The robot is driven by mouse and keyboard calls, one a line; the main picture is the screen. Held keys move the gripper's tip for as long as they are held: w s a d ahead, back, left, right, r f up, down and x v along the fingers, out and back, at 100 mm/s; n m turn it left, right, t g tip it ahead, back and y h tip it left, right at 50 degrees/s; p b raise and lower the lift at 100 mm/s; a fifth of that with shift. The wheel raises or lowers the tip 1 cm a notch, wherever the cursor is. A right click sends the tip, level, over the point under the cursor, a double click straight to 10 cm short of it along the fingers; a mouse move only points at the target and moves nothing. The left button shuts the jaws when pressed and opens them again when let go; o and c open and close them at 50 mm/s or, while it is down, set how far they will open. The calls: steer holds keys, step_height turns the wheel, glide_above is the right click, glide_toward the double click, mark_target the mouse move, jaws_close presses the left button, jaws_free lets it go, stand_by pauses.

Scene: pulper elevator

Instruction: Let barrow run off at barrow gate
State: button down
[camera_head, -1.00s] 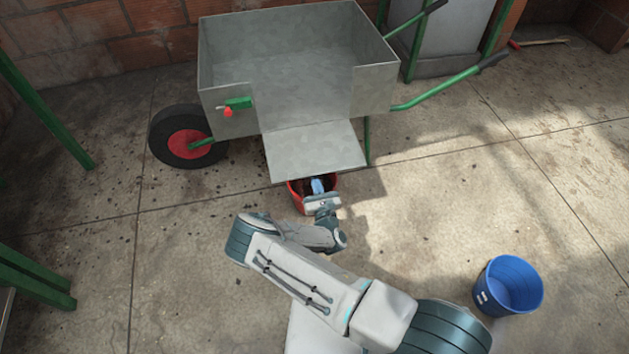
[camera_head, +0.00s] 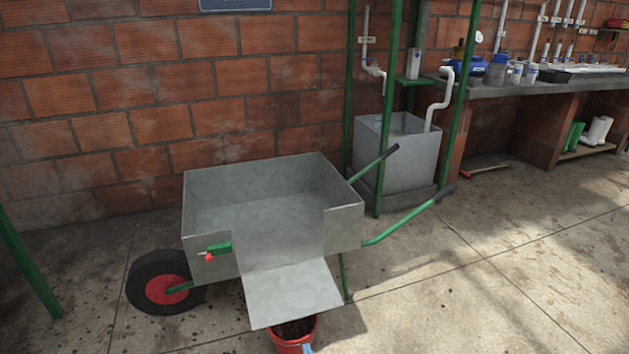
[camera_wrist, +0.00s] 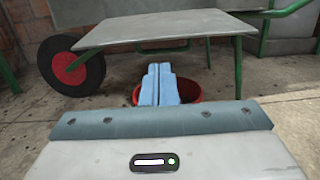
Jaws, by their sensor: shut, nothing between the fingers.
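The grey metal barrow (camera_head: 262,195) stands by the brick wall with its red-hubbed wheel (camera_head: 165,284) at the left. Its side gate (camera_head: 290,291) hangs down and outward like a chute. A green latch with a red knob (camera_head: 212,251) is on the side wall left of the opening. A red bucket (camera_head: 294,340) with dark contents stands under the gate's lower edge. My gripper (camera_wrist: 159,70) is shut and empty, with its blue fingers in front of the red bucket's rim and below the gate (camera_wrist: 165,30) in the wrist view. In the head view only a blue fingertip shows.
A grey tank (camera_head: 398,155) in a green frame stands behind the barrow's handles. A counter (camera_head: 540,82) with bottles and jars runs along the wall at the right.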

steer(key=w+d+r+m+g+h+p, duration=0.1)
steer(key=d+r+m+g+h+p, duration=0.15)
steer(key=d+r+m+h, duration=0.65)
steer(key=d+r+m+g+h+p, duration=0.25)
steer(key=r+m+h, duration=0.3)
steer(key=r, duration=0.65)
steer(key=w+d+r+m+g+h+p, duration=0.1)
steer(key=d+r+m+h+p, duration=0.2)
steer(key=d+r+m+h, duration=0.45)
steer(key=s+d+r+m+g+y+p, duration=0.3)
steer(key=s+r+m+g+p, duration=0.35)
steer(key=r, duration=0.55)
steer(key=s+d+r+m+g+y+p, duration=0.3)
steer(key=s+r+m+g, duration=0.4)
steer(key=s+r, duration=0.4)
steer(key=s+a+r+m+t+y+p, duration=0.1)
steer(key=s+a+r+y+p, duration=0.1)
steer(key=r, duration=0.4)
steer(key=s+a+r+m+t+y+p, duration=0.1)
steer(key=s+a+r+m+y+p, duration=0.1)
steer(key=r, duration=0.5)
steer(key=s+a+r+m+t+y+p, duration=0.1)
steer(key=s+a+r+y+p, duration=0.2)
steer(key=s+r+y+p, duration=0.1)
step_height(320, 180, up, 3)
steer(key=shift+s+a+f+t+y+p, duration=0.1)
steer(key=shift+s+a+t+y+p, duration=0.25)
steer(key=shift+s+y, duration=0.55)
steer(key=shift+w, duration=0.1)
